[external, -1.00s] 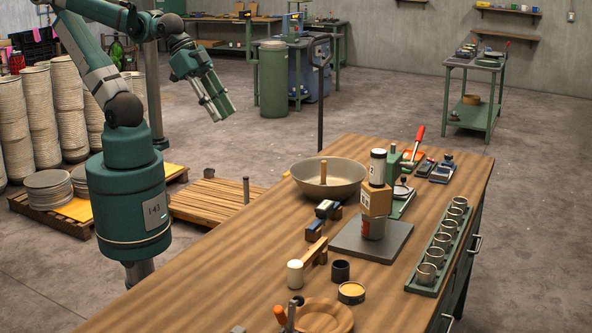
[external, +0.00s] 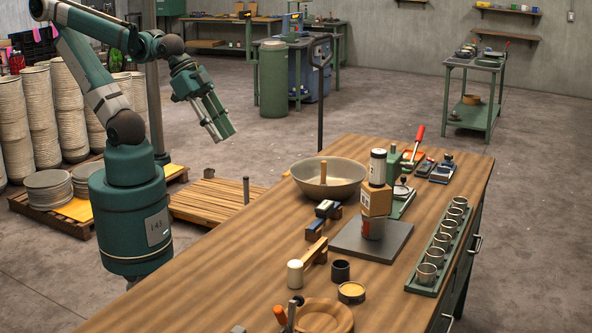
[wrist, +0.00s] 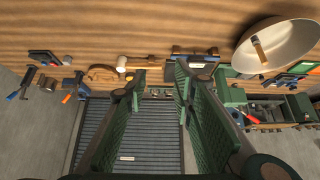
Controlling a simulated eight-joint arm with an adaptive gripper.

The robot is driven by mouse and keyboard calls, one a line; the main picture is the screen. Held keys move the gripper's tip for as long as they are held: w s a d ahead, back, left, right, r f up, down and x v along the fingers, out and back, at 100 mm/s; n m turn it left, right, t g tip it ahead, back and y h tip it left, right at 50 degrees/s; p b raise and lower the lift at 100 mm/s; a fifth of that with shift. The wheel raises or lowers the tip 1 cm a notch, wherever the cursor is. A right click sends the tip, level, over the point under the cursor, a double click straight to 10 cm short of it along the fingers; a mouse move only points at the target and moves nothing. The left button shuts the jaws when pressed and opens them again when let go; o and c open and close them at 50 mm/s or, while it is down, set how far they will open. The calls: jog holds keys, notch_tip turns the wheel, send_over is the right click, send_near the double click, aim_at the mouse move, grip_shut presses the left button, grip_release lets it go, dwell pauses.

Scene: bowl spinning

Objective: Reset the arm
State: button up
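My gripper (external: 220,133) is raised in the air to the left of the wooden workbench (external: 225,275), pointing down and to the right. It is clear of everything on the bench. In the wrist view my gripper (wrist: 158,90) has its two green fingers apart with nothing between them. A wide metal bowl (external: 329,178) stands on the far part of the bench with a wooden handle inside it. The bowl also shows in the wrist view (wrist: 285,35) at the upper right.
A can, wooden block and second can (external: 377,200) are stacked on a dark plate (external: 357,241). A rack of metal cups (external: 427,274) lines the bench's right edge. A mallet (external: 296,272) and round wooden board (external: 325,317) lie nearer. A slatted pallet (external: 205,201) is on the floor.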

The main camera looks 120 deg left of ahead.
jog(key=shift+f+b, duration=1.9)
jog(key=shift+f, duration=0.55)
